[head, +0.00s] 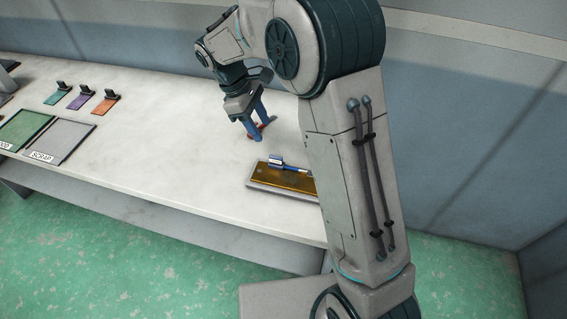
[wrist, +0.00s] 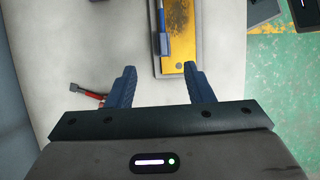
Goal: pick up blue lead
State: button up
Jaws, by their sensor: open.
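The blue lead, with a blue and white end (head: 276,160), lies on a yellow-brown plate (head: 267,178) on the white table. In the wrist view the blue lead (wrist: 162,42) lies along the plate's left side (wrist: 182,18), its upper end cut off by the frame. My gripper (head: 261,129) is open and empty above the table, behind the plate in the head view. In the wrist view the lead is ahead of the open fingers (wrist: 159,70), between their lines and apart from them.
A red lead with a dark end (wrist: 90,95) lies left of my left finger in the wrist view. Green, purple and orange cards (head: 105,104) and a grey mat marked SCRAP (head: 62,139) are at the table's left. The table's middle (head: 170,140) is clear.

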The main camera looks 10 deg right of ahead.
aim_at(276, 157)
jog(key=x, duration=0.7)
jog(key=shift+d, duration=0.1)
jog(key=x, duration=0.3)
jog(key=p+x, duration=0.1)
jog(key=x, duration=0.1)
jog(key=shift+s+f, duration=0.3)
jog(key=shift+f, duration=0.1)
grip_shut()
